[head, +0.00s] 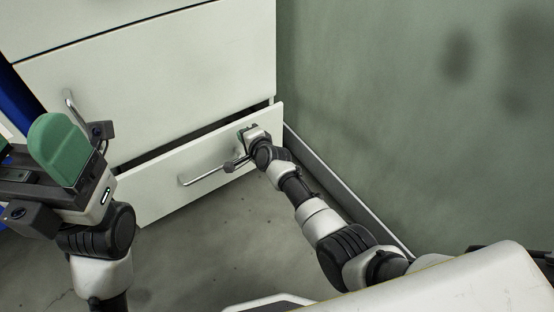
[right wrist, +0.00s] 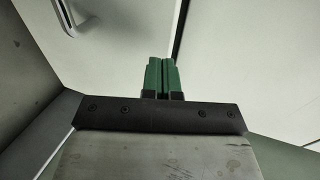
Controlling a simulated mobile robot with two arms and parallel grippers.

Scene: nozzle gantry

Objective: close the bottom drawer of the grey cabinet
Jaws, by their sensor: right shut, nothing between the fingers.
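The bottom drawer (head: 165,190) of the grey cabinet (head: 160,70) stands partly open, with a dark gap along its top edge. Its bar handle (head: 205,177) is on the front, left of my right gripper (head: 252,133). My right gripper is at the right part of the drawer front; its fingertips are hidden in the head view. In the right wrist view its green fingers (right wrist: 160,75) are together and empty, close to the pale drawer front (right wrist: 115,45). I cannot tell whether they touch it. My left gripper (head: 30,150) is open and empty, left of the drawer.
A green-grey wall (head: 400,110) stands to the right of the cabinet, with a low skirting (head: 335,183) along its foot. The drawer above is shut and has its own handle (head: 75,112). The grey floor (head: 190,250) before the drawer is clear.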

